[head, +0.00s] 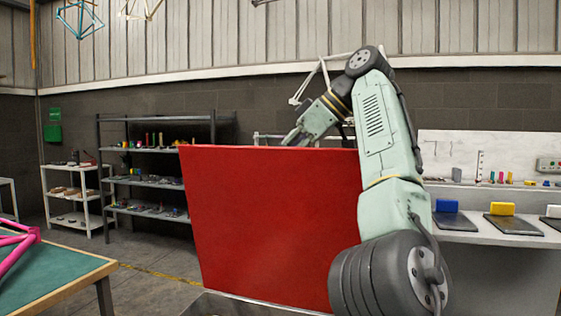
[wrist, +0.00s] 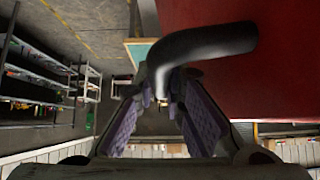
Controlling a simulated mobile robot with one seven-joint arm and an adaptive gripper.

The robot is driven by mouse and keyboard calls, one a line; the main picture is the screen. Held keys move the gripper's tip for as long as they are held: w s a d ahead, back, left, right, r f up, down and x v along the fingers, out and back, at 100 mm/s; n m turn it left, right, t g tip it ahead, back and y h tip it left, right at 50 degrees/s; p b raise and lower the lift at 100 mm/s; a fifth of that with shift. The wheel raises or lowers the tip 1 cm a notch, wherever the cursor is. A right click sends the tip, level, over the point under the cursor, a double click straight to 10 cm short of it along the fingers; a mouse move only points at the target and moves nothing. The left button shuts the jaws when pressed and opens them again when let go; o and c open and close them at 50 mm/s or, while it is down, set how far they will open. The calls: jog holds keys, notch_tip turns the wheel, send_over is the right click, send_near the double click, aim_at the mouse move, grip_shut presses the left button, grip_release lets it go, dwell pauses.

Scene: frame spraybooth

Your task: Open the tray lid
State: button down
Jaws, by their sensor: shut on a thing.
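The tray lid (head: 265,225) is a large red panel. It stands steeply raised, close to upright, above the grey metal tray (head: 225,305), of which only a strip shows at the bottom of the head view. In the wrist view the red lid (wrist: 285,70) fills the upper right, with a black curved handle (wrist: 205,42) standing out from it. My gripper (head: 291,138) is at the lid's top edge in the head view, its fingertips partly hidden behind the lid. In the wrist view my gripper (wrist: 168,97) has its purple-padded fingers shut on the handle's bent end.
A green-topped table (head: 50,275) with a pink frame (head: 18,240) stands at the left. Shelves (head: 155,180) stand behind it against the wall. A bench (head: 480,232) with tablets and coloured blocks runs along the right. Floor between table and lid is clear.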

jog(key=c, duration=1.7)
grip_release()
jog(key=shift+o, duration=0.2)
jog(key=shift+s, duration=0.1)
